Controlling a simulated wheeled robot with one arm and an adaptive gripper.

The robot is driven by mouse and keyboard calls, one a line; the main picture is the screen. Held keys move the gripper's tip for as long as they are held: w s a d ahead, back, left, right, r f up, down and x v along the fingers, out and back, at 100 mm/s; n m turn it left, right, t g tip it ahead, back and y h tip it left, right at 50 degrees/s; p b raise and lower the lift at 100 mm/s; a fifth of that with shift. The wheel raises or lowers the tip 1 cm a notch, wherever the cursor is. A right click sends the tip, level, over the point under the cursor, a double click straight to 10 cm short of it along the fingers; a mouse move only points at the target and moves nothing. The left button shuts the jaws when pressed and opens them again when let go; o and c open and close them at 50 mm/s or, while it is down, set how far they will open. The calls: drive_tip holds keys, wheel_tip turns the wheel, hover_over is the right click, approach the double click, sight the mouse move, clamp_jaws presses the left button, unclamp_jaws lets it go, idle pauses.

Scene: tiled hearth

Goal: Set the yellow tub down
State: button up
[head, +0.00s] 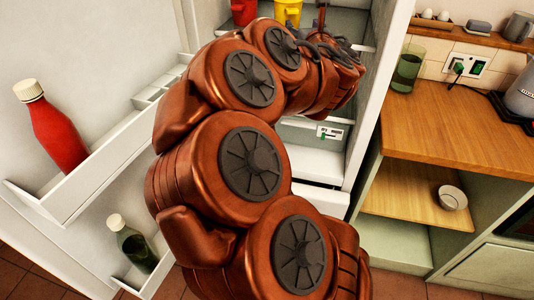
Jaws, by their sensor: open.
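The yellow tub (288,12) is at the top edge of the head view, on the upper shelf inside the open fridge. Its top is cut off by the picture edge. My gripper (319,28) is just to the right of the tub, at the far end of my copper arm. It is open and small in view, partly hidden by my own arm. I see nothing held in it. I cannot tell whether a finger touches the tub.
A red container (243,12) stands left of the yellow tub. The fridge door (100,150) at left holds a red bottle (55,130) and a green bottle (135,248). A wooden counter (450,125) is at right, with a bowl (452,197) below it.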

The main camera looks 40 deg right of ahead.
drive_tip(key=s+a+f+m+g+y, duration=0.2)
drive_tip(key=s+a+f+m+g, duration=0.3)
drive_tip(key=a+f+m, duration=0.5)
drive_tip(key=s+a+f+m+g+y, duration=0.1)
drive_tip(key=s+a+f+m+g, duration=0.4)
drive_tip(key=m, duration=0.8)
drive_tip(key=s+a+f+m+g+y, duration=0.3)
drive_tip(key=s+a, duration=0.5)
drive_tip(key=a, duration=0.3)
drive_tip(key=s+a+f+m+g+y, duration=0.3)
drive_tip(key=s+a+f+g, duration=0.1)
drive_tip(key=s+a, duration=0.5)
drive_tip(key=a+f, duration=0.1)
drive_tip(key=a, duration=0.1)
drive_tip(key=shift+a+f+m+y, duration=0.2)
drive_tip(key=shift+a+m+y, duration=0.1)
